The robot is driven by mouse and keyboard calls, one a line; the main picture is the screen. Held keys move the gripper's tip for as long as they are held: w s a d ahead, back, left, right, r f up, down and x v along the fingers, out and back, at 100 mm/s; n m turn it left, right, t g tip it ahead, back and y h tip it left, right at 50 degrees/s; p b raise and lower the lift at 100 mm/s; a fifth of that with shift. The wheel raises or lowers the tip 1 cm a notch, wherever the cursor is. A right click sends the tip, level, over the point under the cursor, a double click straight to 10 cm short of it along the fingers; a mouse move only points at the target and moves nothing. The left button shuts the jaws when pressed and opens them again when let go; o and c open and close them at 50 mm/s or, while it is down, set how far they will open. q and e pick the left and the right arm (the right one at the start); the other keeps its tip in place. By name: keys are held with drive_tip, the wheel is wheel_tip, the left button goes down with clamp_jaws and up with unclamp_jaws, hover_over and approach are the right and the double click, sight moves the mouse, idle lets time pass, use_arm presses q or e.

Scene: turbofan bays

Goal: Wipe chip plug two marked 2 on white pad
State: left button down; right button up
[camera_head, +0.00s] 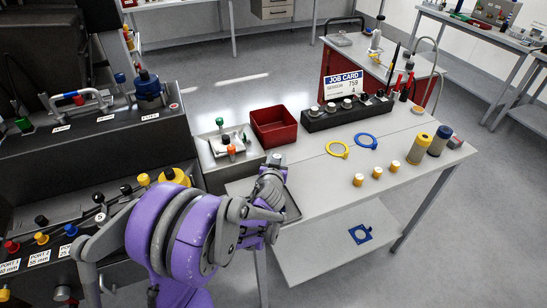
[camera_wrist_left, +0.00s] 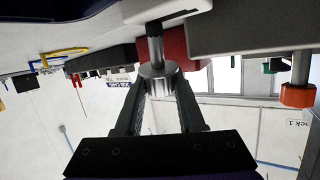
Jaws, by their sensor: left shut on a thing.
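In the left wrist view my left gripper (camera_wrist_left: 158,80) is shut on a silver metal plug (camera_wrist_left: 156,68). The plug has a round knurled-looking head and a narrower dark stem that points toward a white block or pad (camera_wrist_left: 165,10). The stem end is at or very near this white surface; I cannot tell if it touches. No number on the plug is readable. In the head view the arm hides the pad and most of the plug. My right gripper is not in view.
A black rack (camera_head: 345,116) with several silver-topped plugs stands behind, beside a red bin (camera_head: 273,127). Yellow and blue rings, several yellow-capped pieces and two bottles occupy the table's right. The table's front middle is clear.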

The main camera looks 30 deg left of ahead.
use_arm(q)
drive_tip(key=shift+w, duration=0.15)
drive_tip(key=shift+s+f, duration=0.15)
drive_tip(key=shift+s, duration=0.05)
drive_tip(key=shift+s+a+b, duration=0.35)
drive_tip(key=shift+s+a, duration=0.2)
drive_tip(key=shift+s, duration=0.05)
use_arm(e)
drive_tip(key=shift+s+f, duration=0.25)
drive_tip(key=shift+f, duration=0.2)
use_arm(q)
drive_tip(key=shift+s+a, duration=0.1)
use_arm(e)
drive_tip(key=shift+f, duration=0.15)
use_arm(q)
drive_tip(key=shift+s+a, duration=0.25)
drive_tip(key=shift+s+a+r+b, duration=0.2)
drive_tip(key=shift+s+b, duration=0.05)
drive_tip(key=shift+b, duration=0.1)
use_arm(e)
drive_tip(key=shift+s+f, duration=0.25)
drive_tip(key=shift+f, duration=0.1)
